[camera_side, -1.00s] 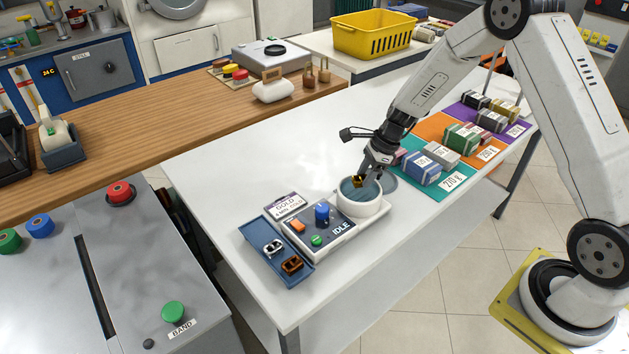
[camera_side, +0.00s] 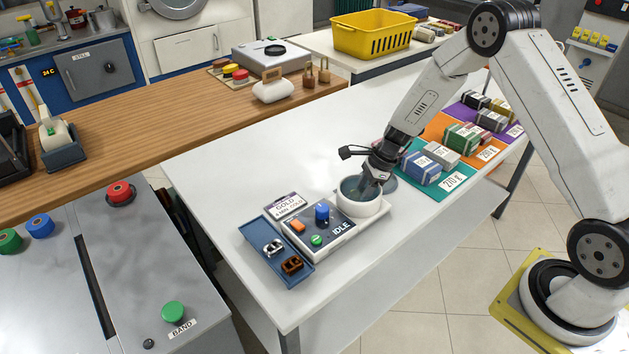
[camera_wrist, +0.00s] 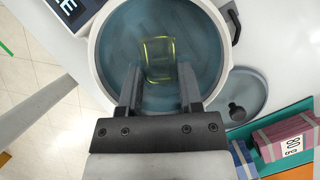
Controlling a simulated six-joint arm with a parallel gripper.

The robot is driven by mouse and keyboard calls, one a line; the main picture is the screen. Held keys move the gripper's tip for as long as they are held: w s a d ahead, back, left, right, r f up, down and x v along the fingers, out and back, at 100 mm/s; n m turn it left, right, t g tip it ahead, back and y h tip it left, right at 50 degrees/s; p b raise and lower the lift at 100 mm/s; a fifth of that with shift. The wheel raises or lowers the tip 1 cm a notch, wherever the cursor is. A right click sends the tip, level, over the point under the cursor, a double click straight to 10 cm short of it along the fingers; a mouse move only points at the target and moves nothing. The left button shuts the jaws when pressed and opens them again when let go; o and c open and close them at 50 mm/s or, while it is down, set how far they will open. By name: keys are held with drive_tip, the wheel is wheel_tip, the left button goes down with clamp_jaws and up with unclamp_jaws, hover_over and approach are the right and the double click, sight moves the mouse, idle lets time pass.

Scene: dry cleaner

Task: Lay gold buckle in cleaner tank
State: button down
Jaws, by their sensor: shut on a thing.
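The cleaner tank (camera_side: 358,208) is a round white tub with bluish liquid on the table's near part. My gripper (camera_side: 366,190) points down into it, its fingertips inside the rim. In the wrist view the gold buckle (camera_wrist: 147,60) shows as a yellow rectangular outline inside the tank (camera_wrist: 96,66), dim as if under the liquid. It lies at the tips of my gripper (camera_wrist: 160,86), which is shut on it. In the side view the buckle is hidden by the tank wall and fingers.
The control panel (camera_side: 335,243) reading IDLE stands left of the tank. A blue tray (camera_side: 266,257) holds a silver and a brown buckle. A round lid (camera_wrist: 258,86) with a dark knob lies right of the tank. Labelled parcels (camera_side: 421,171) stand behind on coloured mats.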

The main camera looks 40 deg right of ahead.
idle(0.3)
drive_tip(key=shift+c, duration=0.9)
unclamp_jaws()
drive_tip(key=shift+r, duration=0.1)
drive_tip(key=shift+r, duration=3.9)
drive_tip(key=shift+s, duration=0.1)
